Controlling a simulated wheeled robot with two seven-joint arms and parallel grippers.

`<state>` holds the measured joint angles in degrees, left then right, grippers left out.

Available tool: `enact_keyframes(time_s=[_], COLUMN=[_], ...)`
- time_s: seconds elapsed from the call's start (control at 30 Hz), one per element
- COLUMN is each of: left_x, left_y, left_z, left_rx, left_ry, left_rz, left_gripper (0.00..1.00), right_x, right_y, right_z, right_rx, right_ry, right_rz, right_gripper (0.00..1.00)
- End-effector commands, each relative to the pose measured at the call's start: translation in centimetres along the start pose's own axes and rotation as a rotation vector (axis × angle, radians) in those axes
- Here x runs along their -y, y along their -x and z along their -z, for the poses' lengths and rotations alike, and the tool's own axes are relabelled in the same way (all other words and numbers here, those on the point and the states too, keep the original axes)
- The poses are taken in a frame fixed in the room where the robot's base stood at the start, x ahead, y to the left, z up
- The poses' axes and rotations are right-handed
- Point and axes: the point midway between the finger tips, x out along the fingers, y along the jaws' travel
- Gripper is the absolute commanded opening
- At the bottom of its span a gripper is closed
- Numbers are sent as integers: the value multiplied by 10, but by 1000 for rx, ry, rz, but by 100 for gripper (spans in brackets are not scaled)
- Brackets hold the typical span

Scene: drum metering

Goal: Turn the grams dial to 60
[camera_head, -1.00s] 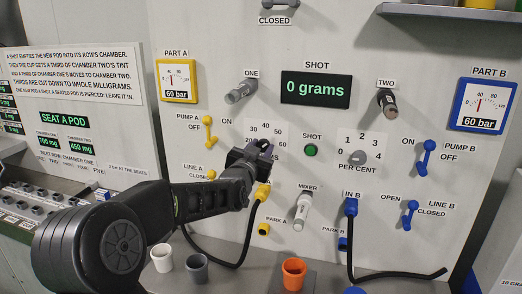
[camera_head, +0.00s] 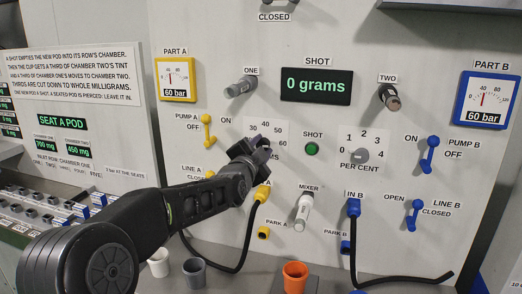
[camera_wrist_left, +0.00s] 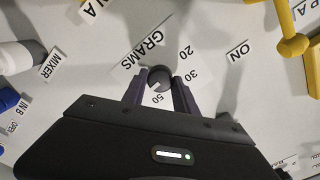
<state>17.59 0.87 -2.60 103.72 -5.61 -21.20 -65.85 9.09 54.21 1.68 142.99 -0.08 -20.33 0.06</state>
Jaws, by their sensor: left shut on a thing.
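The grams dial is a small dark round knob (camera_wrist_left: 160,77) on the white panel, with a printed scale around it. My left gripper (camera_head: 262,147) reaches the dial from the lower left. In the wrist view its two fingers (camera_wrist_left: 160,86) sit on either side of the knob and are shut on it. A pale mark shows on the knob, but the value it points to is unclear. The shot display (camera_head: 316,86) reads 0 grams. My right gripper is not in view.
The percent dial (camera_head: 361,156) and green shot button (camera_head: 312,148) are to the right. The yellow pump A lever (camera_head: 207,129), the ONE handle (camera_head: 240,87) and the white mixer handle (camera_head: 303,209) surround the dial. An orange cup (camera_head: 295,274) stands below.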

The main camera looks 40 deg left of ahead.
Motion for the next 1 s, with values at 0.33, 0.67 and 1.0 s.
enact_keyframes(time_s=[0.33,0.67,1.0], left_x=[-1,-1,0], left_y=[0,0,0], left_z=[0,0,0], left_rx=[1,0,0], left_ry=[-84,-86,-84], left_rz=[-2,-2,-1], left_gripper=[0,35,56], right_x=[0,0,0], right_y=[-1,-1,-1], right_z=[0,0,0], right_rx=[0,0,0], right_ry=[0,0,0], right_rz=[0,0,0], right_gripper=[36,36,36])
